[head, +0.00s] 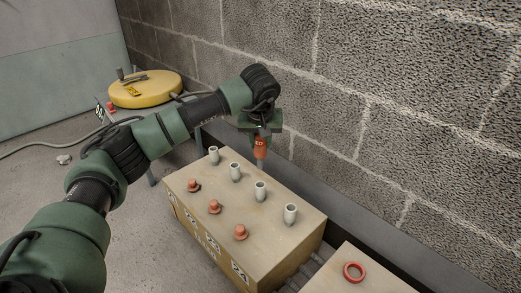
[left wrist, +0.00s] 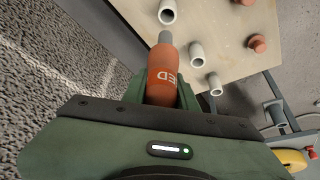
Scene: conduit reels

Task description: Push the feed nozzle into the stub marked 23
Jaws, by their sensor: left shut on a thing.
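My left gripper (head: 261,133) is shut on the orange feed nozzle (head: 260,149) and holds it pointing down over the far long edge of the box (head: 265,240). In the left wrist view the nozzle (left wrist: 161,80) shows white lettering and a grey tip (left wrist: 165,37), free of any stub. Several pale open stubs stand in a row on the box: far (head: 213,155), then (head: 235,171) a second stub, a third stub (head: 260,190) and the nearest stub (head: 290,213). My right gripper is out of view.
Orange caps sit before the stubs: a far cap (head: 193,185), a middle cap (head: 214,206) and a near cap (head: 240,231). A yellow reel (head: 146,90) stands behind. A block wall (head: 400,110) rises close beyond the box.

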